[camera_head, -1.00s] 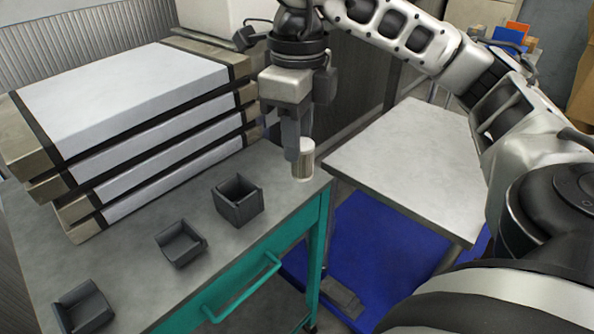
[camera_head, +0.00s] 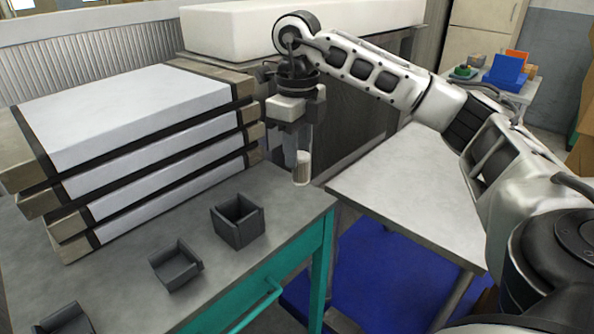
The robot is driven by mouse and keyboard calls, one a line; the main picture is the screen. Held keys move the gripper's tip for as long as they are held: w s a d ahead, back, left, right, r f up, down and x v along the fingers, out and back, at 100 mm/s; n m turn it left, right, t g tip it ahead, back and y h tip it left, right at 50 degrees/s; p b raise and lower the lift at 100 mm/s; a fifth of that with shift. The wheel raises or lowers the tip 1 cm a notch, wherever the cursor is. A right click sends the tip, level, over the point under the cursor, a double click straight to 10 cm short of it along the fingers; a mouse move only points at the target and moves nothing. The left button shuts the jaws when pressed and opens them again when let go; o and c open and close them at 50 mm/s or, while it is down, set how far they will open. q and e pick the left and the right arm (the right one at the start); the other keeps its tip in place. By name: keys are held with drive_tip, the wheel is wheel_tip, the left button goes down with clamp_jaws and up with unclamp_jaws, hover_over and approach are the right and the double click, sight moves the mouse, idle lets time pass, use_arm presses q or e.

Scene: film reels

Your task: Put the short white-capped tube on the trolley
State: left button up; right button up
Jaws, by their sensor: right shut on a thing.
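My right gripper (camera_head: 293,152) points down and is shut on a short tube (camera_head: 301,169) with a pale, whitish body. The tube hangs upright near the back right corner of the workbench (camera_head: 190,292), at its right edge; whether it is clear of the top is hard to tell. The cap is hard to make out at this size. The gripper hides part of the tube. A low table with a pale grey top, which looks like the trolley (camera_head: 405,190), stands to the right of the bench with its top empty. My left gripper is not in view.
Small dark open boxes stand on the bench, one of them the square box (camera_head: 237,221) and one the lower tray (camera_head: 176,265). A stack of white slabs (camera_head: 130,120) fills the bench's back left. A gap over a blue floor area (camera_head: 375,270) separates bench and trolley.

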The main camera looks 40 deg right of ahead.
drive_tip(key=f, duration=0.1)
drive_tip(key=w+d+f, duration=0.1)
drive_tip(key=f, duration=0.1)
drive_tip(key=w+f, duration=0.1)
drive_tip(key=f, duration=0.1)
drive_tip(key=shift+d+f, duration=0.25)
drive_tip(key=shift+d, duration=0.05)
drive_tip(key=shift+f, duration=0.25)
drive_tip(key=shift+f, duration=0.15)
drive_tip(key=o, duration=1)
